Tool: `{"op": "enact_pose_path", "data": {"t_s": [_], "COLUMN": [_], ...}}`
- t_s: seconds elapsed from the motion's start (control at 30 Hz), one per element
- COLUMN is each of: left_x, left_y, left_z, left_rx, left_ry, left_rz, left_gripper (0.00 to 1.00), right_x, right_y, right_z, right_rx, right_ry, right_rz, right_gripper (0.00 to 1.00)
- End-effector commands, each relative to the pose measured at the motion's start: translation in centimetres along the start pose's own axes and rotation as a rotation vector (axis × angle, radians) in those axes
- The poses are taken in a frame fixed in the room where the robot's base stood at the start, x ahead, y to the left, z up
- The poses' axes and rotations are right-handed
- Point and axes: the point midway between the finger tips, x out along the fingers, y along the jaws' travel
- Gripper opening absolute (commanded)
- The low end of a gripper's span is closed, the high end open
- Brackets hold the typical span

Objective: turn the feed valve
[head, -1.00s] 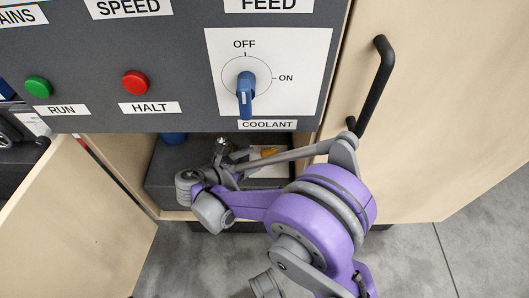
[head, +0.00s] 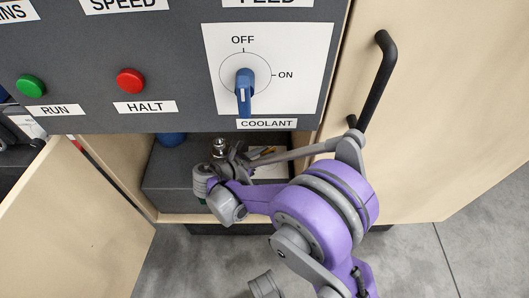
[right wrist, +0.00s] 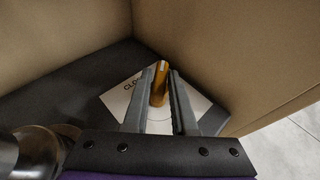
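The orange handle (right wrist: 159,84) stands on a white plate (right wrist: 117,99) with partly hidden lettering, inside the cabinet under the panel. In the head view, a bit of the orange handle (head: 268,150) shows on the plate, mostly behind my arm. I take it to be the feed valve, though no feed label shows beside it. My right gripper (right wrist: 162,72) is open, with one finger on each side of the handle; narrow gaps seem to remain. In the head view, my right gripper (head: 243,160) is low in the cabinet opening. My left gripper is not in view.
Above is a grey panel (head: 75,67) with a blue coolant knob (head: 244,92), a green button (head: 31,86) and a red button (head: 130,81). Cabinet walls (right wrist: 255,60) close in around the handle. A black door handle (head: 377,80) is at the right.

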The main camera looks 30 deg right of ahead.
Motion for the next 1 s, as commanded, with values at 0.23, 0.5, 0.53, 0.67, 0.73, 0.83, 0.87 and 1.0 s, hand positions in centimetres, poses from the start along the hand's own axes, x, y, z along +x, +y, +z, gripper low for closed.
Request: {"op": "enact_pose_path", "data": {"t_s": [0.23, 0.5, 0.53, 0.67, 0.73, 0.83, 0.87, 1.0], "left_x": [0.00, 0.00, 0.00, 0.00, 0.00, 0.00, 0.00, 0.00], "left_y": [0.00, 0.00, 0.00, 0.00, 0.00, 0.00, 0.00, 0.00], "left_z": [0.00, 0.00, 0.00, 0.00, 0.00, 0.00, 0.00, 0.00], "left_rx": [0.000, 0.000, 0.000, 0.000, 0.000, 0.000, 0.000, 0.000], "left_ry": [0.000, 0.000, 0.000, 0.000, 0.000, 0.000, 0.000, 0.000], "left_rz": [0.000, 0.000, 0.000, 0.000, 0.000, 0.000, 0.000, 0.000], "left_gripper": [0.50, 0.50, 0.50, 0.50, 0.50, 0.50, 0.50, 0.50], "right_x": [0.02, 0.01, 0.01, 0.01, 0.01, 0.01, 0.01, 0.01], "right_y": [0.00, 0.02, 0.02, 0.03, 0.03, 0.04, 0.04, 0.04], "right_z": [0.02, 0.03, 0.03, 0.03, 0.03, 0.03, 0.03, 0.04], "right_rx": [0.000, 0.000, 0.000, 0.000, 0.000, 0.000, 0.000, 0.000], "right_ry": [0.000, -0.001, -0.001, -0.001, -0.001, -0.001, -0.001, -0.001], "right_rz": [0.000, 0.001, 0.001, 0.001, 0.001, 0.001, 0.001, 0.001], "right_gripper": [0.00, 0.00, 0.00, 0.00, 0.00, 0.00, 0.00, 0.00]}}
